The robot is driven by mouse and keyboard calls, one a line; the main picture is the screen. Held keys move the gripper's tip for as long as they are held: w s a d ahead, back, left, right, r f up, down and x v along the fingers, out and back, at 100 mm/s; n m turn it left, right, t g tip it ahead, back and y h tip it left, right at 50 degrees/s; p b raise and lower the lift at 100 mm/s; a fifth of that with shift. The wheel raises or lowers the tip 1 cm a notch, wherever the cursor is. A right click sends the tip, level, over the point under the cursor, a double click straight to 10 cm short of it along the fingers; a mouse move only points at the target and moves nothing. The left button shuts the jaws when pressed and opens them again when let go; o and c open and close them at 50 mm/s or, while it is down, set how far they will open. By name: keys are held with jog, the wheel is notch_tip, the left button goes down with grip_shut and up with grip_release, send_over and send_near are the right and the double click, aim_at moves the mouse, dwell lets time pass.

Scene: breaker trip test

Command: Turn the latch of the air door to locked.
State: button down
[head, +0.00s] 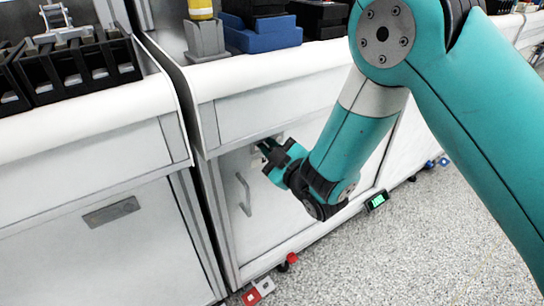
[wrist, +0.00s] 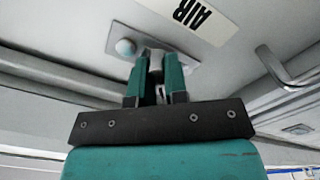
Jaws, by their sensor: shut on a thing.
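The air door (head: 285,212) is a pale cabinet door below the worktop, and it looks closed in the head view. A white label reading AIR (wrist: 190,15) shows upside down on it in the wrist view. Beside the label is a grey latch plate (wrist: 118,28). The latch (wrist: 156,60) is a small grey piece between my fingertips. My gripper (wrist: 155,68) is shut on it, with one teal finger on each side. In the head view my gripper (head: 265,149) is at the door's upper part and hides most of the latch. I cannot tell the latch's exact angle.
A pale round knob or lamp (wrist: 125,47) sits on the plate beside my fingers. The door's bar handle (head: 243,194) stands out nearby. The worktop edge (head: 270,72) overhangs above. The floor is mostly clear.

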jog(key=n, duration=0.1)
jog(key=n+b, duration=0.1)
jog(key=n, duration=0.1)
jog(key=n+b, duration=0.1)
jog(key=shift+f+n, duration=0.25)
jog(key=shift+n, duration=0.05)
jog(key=n, duration=0.5)
jog(key=shift+b, duration=0.35)
jog(key=shift+n, duration=0.3)
jog(key=c, duration=1.1)
grip_release()
jog(key=shift+r, duration=0.1)
jog(key=shift+c, duration=0.2)
